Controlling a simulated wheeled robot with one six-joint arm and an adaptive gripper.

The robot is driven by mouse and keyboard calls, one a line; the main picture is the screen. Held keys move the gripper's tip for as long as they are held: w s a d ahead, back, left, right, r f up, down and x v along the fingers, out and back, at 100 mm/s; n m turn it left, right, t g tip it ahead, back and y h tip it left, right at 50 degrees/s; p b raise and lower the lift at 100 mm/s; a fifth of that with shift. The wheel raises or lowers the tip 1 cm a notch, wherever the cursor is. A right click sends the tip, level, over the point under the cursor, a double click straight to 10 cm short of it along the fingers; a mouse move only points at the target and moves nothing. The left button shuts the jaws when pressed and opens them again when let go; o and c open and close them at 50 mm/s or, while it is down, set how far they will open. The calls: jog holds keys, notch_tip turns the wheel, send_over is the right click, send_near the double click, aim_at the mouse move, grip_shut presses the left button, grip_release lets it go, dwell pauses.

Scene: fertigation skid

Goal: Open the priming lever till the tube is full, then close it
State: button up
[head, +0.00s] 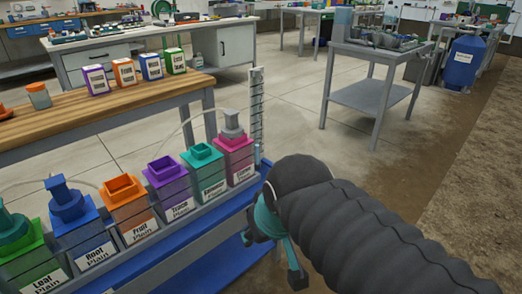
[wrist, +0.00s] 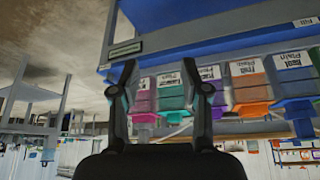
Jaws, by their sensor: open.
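A clear upright tube with a graduated scale (head: 257,112) stands at the right end of the bottle row in the head view. I cannot tell its liquid level. I cannot make out the priming lever in either view; my arm covers part of the skid's right end. My gripper (head: 272,258) is at the skid's front right, in front of the tube. In the upside-down wrist view my gripper (wrist: 160,75) has its two fingers spread, with nothing between them. The skid's bottles lie beyond the fingers.
Coloured bottles stand in a row on the skid, from the green Leaf bottle (head: 28,255) to the pink bottle (head: 235,158). A wooden bench (head: 130,98) with small bottles is behind. A grey cart (head: 375,95) stands at the back right. Open floor lies between.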

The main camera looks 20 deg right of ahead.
jog(key=w+d+r, duration=0.2)
jog(key=w+r, duration=0.1)
jog(key=w, duration=0.5)
jog(key=n+g+y+b, duration=0.1)
jog(key=n+y+b, duration=0.1)
jog(key=n, duration=0.2)
send_over(268, 161)
jog(key=s+d, duration=0.2)
jog(key=s, duration=0.3)
notch_tip(268, 161, down, 4)
jog(key=r, duration=0.1)
jog(key=x, duration=0.8)
jog(key=s+x, duration=0.1)
jog(key=x, duration=0.4)
jog(key=shift+d+f, duration=0.15)
jog(key=shift+f, duration=0.1)
grip_shut()
